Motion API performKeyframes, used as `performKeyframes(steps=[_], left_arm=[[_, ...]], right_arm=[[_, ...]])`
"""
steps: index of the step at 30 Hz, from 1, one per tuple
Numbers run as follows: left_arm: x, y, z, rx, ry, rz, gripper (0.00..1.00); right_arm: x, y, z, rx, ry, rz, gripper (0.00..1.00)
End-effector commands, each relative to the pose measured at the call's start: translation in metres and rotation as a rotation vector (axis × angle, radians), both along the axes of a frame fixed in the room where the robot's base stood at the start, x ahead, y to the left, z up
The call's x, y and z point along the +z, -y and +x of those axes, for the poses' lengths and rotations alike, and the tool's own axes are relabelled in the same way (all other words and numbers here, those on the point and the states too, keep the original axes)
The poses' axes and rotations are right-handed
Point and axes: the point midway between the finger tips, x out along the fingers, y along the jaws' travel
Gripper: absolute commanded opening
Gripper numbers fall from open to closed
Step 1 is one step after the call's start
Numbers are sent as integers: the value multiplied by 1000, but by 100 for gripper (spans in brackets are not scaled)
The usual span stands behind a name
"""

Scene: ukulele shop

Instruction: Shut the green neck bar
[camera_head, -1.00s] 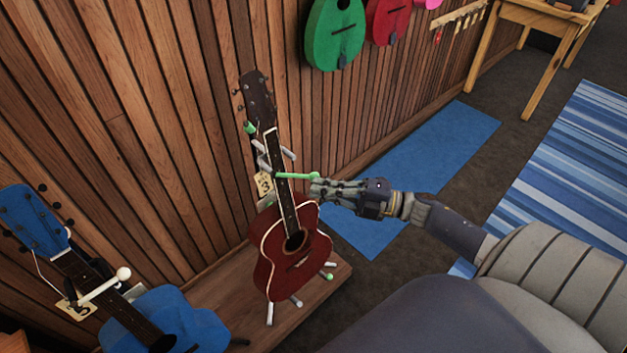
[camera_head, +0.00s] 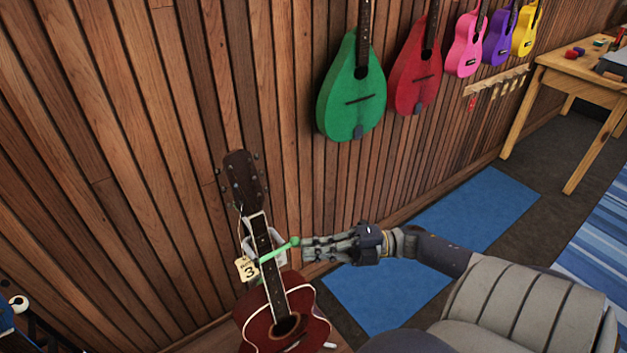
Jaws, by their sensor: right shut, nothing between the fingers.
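The green neck bar (camera_head: 279,249) is a short green rod with a ball end. It lies across the front of the neck of a dark red ukulele (camera_head: 272,319), which stands upright on its stand against the wood wall. My right gripper (camera_head: 303,249) is shut and empty, with its fingertips right beside the bar's ball end at its right. I cannot tell whether they touch. A tag with the number 3 (camera_head: 247,269) hangs left of the neck. The ukulele's lower body is cut off by the frame. My left gripper is out of view.
Green (camera_head: 353,90) and red (camera_head: 415,82) instruments hang on the wall above, with smaller pink, purple and yellow ones to the right. A wooden table (camera_head: 580,80) stands at the upper right. A blue mat (camera_head: 480,215) lies on open floor behind my arm.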

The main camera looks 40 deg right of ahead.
Motion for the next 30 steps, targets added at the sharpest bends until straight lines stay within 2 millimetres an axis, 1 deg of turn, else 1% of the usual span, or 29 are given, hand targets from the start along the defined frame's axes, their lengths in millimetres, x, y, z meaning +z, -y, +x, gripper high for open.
performKeyframes(steps=[21,24,27,30], left_arm=[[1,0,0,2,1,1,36],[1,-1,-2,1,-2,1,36],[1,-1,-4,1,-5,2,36],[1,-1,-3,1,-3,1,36]], right_arm=[[2,-3,2,-7,4,1,0],[2,-3,1,-6,4,2,0],[1,0,-1,-7,3,1,0],[-1,10,-8,-7,0,-1,0]])
